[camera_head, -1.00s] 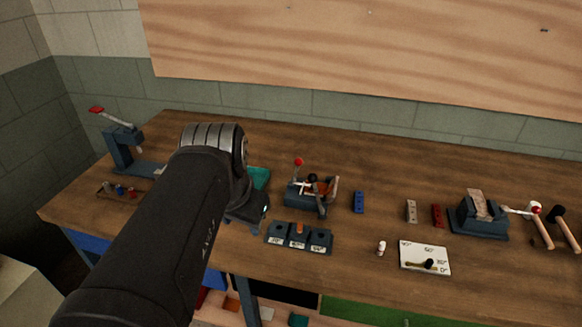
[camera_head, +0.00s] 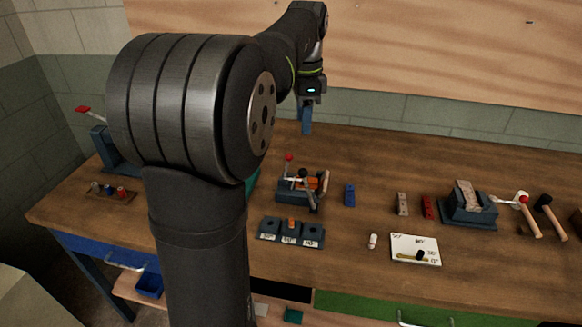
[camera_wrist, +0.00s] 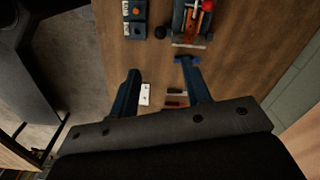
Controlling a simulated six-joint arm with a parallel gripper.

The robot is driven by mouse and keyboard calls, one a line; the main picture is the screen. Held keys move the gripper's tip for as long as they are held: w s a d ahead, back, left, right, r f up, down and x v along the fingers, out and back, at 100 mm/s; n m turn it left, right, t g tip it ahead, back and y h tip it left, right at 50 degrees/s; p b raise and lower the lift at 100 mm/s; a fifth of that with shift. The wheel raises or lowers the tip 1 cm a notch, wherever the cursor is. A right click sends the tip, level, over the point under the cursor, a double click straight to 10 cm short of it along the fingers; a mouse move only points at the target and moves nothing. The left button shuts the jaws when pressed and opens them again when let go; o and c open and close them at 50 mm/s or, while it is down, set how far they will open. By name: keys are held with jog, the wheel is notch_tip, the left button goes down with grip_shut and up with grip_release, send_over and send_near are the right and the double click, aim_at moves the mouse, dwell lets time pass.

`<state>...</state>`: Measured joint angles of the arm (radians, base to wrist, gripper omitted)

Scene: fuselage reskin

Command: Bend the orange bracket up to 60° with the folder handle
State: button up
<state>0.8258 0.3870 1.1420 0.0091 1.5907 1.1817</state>
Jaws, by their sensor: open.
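The folder (camera_head: 298,193) stands mid-bench as a dark blue fixture with a lever ending in a red knob (camera_head: 289,157) and a black ball (camera_head: 303,174). The orange bracket (camera_head: 313,183) appears to sit in it, partly hidden; its bend angle cannot be read. The folder (camera_wrist: 190,20) also shows at the top of the wrist view, cut by the edge. My gripper (camera_head: 306,128) is above and behind the folder, pointing down. In the wrist view its blue fingers (camera_wrist: 159,68) are apart with nothing between them, clear of the folder.
A row of dark angle blocks (camera_head: 291,233), one with an orange piece, lies in front of the folder. A white angle card (camera_head: 415,249) lies near the front edge.

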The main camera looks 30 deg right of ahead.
aim_at(302, 169)
jog(key=f, duration=1.7)
jog(key=shift+w+d+f, duration=0.1)
jog(key=shift+w+f, duration=0.05)
jog(key=shift+w, duration=0.05)
grip_shut()
